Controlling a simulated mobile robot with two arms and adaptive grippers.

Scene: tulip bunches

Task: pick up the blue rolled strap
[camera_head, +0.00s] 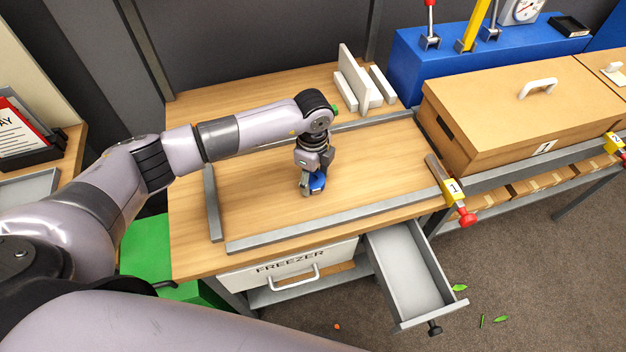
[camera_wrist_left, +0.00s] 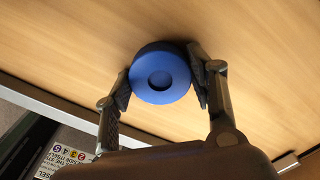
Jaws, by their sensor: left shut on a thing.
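The blue rolled strap (camera_head: 317,182) is a small round roll on the wooden tabletop, inside the grey metal rails. In the left wrist view the strap (camera_wrist_left: 160,74) shows as a blue disc with a round recess in its middle. My left gripper (camera_head: 311,186) points down at it, and in the left wrist view its two fingers (camera_wrist_left: 160,86) are closed against opposite sides of the roll. I cannot tell whether the strap is clear of the wood. My right gripper is not in view.
Grey rails (camera_head: 320,222) border the work area. An open, empty grey drawer (camera_head: 412,280) juts out beside the freezer drawer (camera_head: 290,265). A wooden box (camera_head: 520,110) with a white handle stands right. A red-handled clamp (camera_head: 455,192) sits at the table's right corner. Wood around the strap is clear.

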